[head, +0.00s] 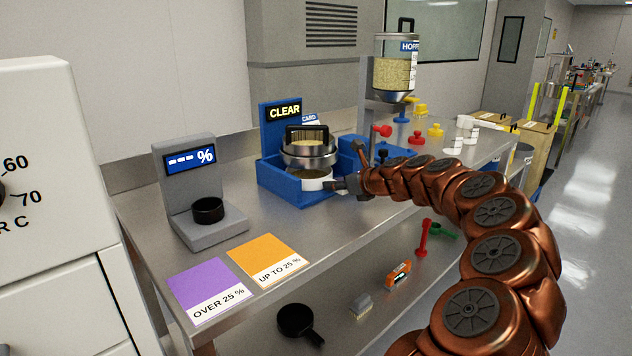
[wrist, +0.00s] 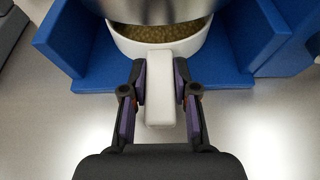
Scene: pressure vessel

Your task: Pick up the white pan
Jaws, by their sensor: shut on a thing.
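The white pan (head: 313,182) sits low in the blue stand, under the metal sieve vessel (head: 308,155). In the wrist view the white pan (wrist: 124,45) holds a layer of tan grains, and its white handle points toward me. My gripper (wrist: 160,90) is shut on that handle, with one dark finger on each side. In the head view my gripper (head: 345,185) reaches the pan from the right. The vessel's metal body hides the back of the pan.
The blue stand (head: 290,187) has walls on both sides of the pan and a CLEAR sign. A scale (head: 205,228) with a black dish stands left. Purple (head: 208,286) and orange (head: 266,258) mats lie at the bench front. A hopper (head: 396,75) stands behind. Bare bench lies before the stand.

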